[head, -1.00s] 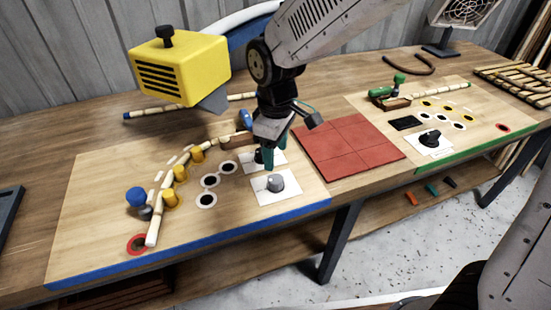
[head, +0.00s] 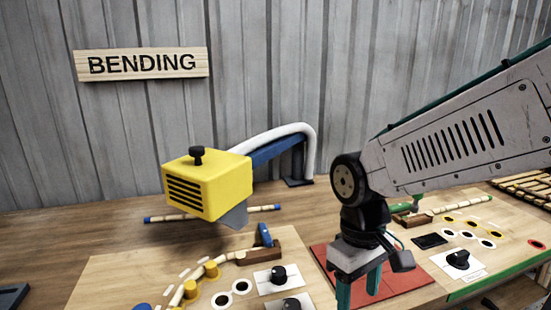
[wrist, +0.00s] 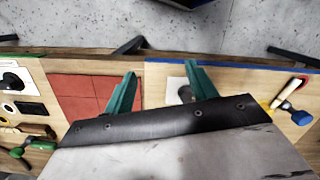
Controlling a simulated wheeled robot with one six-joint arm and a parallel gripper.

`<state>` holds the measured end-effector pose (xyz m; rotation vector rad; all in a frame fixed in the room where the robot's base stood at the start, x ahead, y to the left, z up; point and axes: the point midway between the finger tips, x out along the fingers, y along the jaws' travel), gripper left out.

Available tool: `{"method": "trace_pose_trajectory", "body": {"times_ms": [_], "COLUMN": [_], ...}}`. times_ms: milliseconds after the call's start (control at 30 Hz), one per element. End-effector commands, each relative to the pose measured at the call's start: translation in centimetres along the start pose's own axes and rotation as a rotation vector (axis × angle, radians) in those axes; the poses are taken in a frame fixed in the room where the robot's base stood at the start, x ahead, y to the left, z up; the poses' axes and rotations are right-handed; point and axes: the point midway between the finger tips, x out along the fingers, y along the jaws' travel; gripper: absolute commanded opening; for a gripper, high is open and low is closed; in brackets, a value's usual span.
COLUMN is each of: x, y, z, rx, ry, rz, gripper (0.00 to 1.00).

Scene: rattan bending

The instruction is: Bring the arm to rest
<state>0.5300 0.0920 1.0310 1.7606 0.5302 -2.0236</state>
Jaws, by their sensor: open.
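My gripper (head: 358,288) hangs with its green fingers pointing down, in the lower right of the head view. In the wrist view the two fingers of my gripper (wrist: 160,88) stand wide apart with nothing between them. The gripper is open and empty, over the strip between the red tiled pad (head: 405,284) and the left bending board (head: 120,270). My arm reaches in from the right edge of the head view. The fingertips are close to the lower frame edge, so their height over the table is hard to tell.
A yellow heater box (head: 207,187) on a curved arm overhangs the left board. A bent cane (head: 190,286) lies among yellow pegs (head: 211,268) there. Black knobs (head: 278,274) sit on white plates. The right board (head: 500,262) carries a green-handled clamp.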

Motion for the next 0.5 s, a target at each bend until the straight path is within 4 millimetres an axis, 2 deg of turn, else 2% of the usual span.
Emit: {"method": "trace_pose_trajectory", "body": {"times_ms": [33, 100, 300, 400, 500], "x": [-0.9, -1.7, -3.1, -3.5, -4.0], "y": [0.8, 1.6, 3.0, 3.4, 3.8], "z": [2.1, 4.9, 11.9, 14.3, 15.7], "rx": [0.067, 0.159, 0.391, 0.467, 0.515], "ry": [0.016, 0.03, 0.099, 0.147, 0.197], "rz": [-0.002, -0.006, -0.01, -0.005, 0.005], "gripper": [0.57, 0.57, 0.57, 0.57, 0.57]}}
